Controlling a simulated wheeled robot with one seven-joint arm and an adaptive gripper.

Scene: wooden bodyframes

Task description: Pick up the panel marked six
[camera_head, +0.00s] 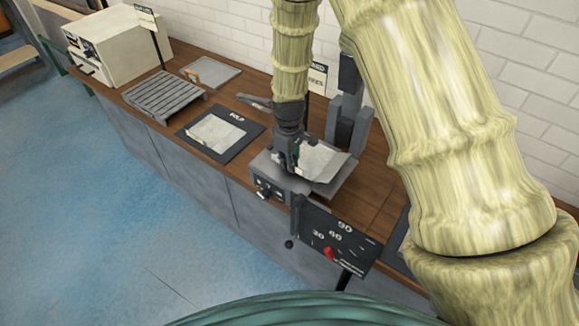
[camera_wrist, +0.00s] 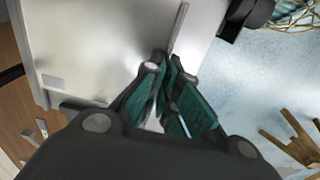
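My gripper (camera_head: 291,158) points down at the left edge of a pale sheet-like panel (camera_head: 320,160) on the grey bench-top machine (camera_head: 345,183). In the wrist view my gripper's green-padded fingers (camera_wrist: 167,68) are close together at the tips, and a thin strip (camera_wrist: 180,25), seemingly the panel's edge, runs out from between them. The panel looks slightly tilted; I cannot tell if it touches the machine's plate. I can read no six on it. Another pale panel (camera_head: 215,133) lies on a black mat (camera_head: 190,130) to the left.
A slatted grey rack (camera_head: 164,95), a flat tray (camera_head: 211,72) and a cream box-like machine (camera_head: 115,45) stand further left on the wooden bench. A black dial board (camera_head: 335,238) with a red knob juts out at the front. Grey upright blocks (camera_head: 348,115) stand behind the machine.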

